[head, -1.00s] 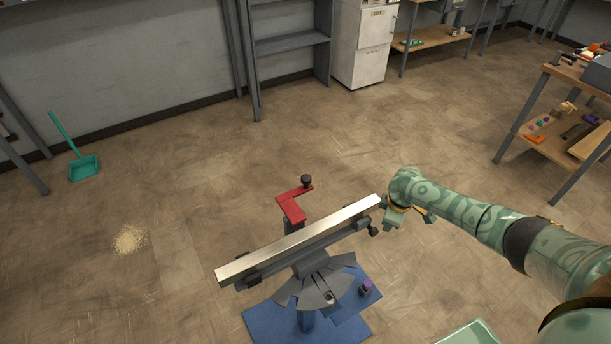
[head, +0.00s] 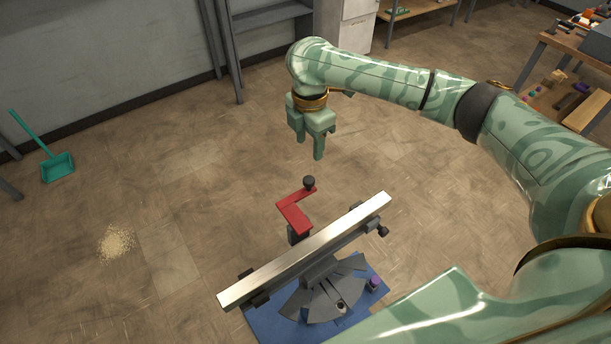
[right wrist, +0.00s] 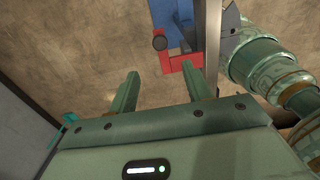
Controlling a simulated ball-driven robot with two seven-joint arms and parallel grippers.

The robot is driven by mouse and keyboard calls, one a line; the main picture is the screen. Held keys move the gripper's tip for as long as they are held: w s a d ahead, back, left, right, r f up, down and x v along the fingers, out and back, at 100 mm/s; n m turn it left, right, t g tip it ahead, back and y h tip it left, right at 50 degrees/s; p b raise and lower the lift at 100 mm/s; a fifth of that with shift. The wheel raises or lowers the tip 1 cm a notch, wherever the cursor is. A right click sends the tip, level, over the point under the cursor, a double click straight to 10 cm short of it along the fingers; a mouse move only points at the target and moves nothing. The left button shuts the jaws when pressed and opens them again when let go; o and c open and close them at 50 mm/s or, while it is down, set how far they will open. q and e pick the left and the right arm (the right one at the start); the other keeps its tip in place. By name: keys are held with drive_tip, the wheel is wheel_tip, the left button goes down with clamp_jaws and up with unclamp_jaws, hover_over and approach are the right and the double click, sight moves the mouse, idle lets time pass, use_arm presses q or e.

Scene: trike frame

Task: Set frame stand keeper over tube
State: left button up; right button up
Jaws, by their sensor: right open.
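The red L-shaped keeper (head: 296,212) with a dark knob (head: 309,182) stands beside the silver tube (head: 310,250), on its far side, pointing away from it. The tube lies slanted on the grey stand (head: 322,298). My right gripper (head: 309,146) is open and empty, pointing down in the air beyond the keeper and above the knob in the head view. In the right wrist view, the open fingers (right wrist: 160,72) show with the red keeper (right wrist: 168,64) and knob past their tips. My left gripper is out of view.
The stand is on a blue mat (head: 262,324), with a small purple-topped item (head: 375,284) on it. A teal dustpan (head: 58,167) and a pale granular pile (head: 117,243) lie on the floor at left. Shelving stands at the back. The floor around the keeper is clear.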

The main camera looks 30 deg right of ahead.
drive_tip(key=b, duration=0.2)
hover_over(309, 179)
wheel_tip(309, 179, down, 5)
drive_tip(key=shift+s+f, duration=0.1)
wheel_tip(309, 179, down, 9)
drive_tip(key=b, duration=0.4)
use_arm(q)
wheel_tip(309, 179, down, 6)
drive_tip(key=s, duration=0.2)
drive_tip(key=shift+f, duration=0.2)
